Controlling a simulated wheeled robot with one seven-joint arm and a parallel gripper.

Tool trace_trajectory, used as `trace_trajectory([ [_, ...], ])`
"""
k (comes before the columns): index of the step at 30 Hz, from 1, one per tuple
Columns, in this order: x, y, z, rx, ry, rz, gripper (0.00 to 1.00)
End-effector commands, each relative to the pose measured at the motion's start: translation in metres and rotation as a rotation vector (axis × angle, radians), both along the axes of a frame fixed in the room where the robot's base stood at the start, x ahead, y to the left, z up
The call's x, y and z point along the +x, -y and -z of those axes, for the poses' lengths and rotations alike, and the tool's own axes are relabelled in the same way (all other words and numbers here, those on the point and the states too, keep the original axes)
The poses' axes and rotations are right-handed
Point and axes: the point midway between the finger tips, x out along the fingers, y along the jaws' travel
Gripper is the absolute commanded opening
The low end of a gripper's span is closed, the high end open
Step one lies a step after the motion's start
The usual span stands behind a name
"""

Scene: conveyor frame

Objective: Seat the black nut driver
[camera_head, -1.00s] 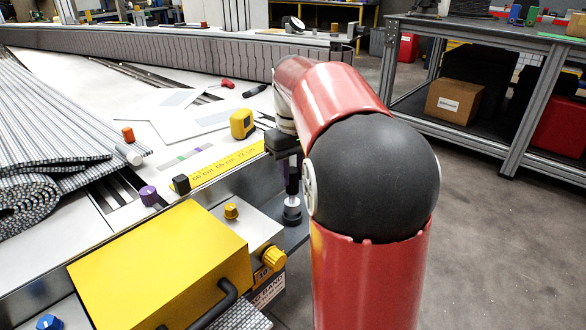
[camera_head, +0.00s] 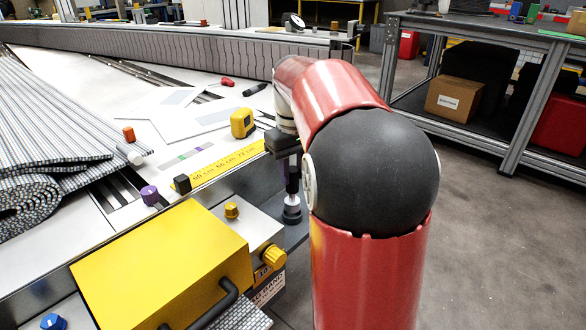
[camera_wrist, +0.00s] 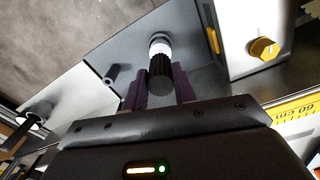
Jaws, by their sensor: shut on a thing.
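The black nut driver (camera_wrist: 160,72) has a ribbed black handle and a pale collar below it. It stands between the two dark purple fingers of my gripper (camera_wrist: 158,88), which is shut on it. In the head view my gripper (camera_head: 290,170) hangs at the conveyor frame's near right corner, beside my red arm. The driver's pale lower part (camera_head: 291,199) shows there above a dark round ring over a grey plate (camera_head: 297,232). The driver looks close to upright. I cannot tell whether its tip is inside the ring or just above it.
A yellow box (camera_head: 160,265) and a yellow knob (camera_head: 273,257) are close left of my gripper. A yellow tape measure (camera_head: 242,123) lies on the frame behind it. In the wrist view a dark peg (camera_wrist: 112,74) stands on the plate. Open floor lies to the right.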

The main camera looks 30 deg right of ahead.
Motion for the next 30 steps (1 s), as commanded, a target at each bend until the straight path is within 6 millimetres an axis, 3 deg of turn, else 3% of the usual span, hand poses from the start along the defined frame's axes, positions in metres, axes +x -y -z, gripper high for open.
trace_trajectory([
  [30,0.0,0.0,0.025,0.0,0.0,0.0,0.04],
])
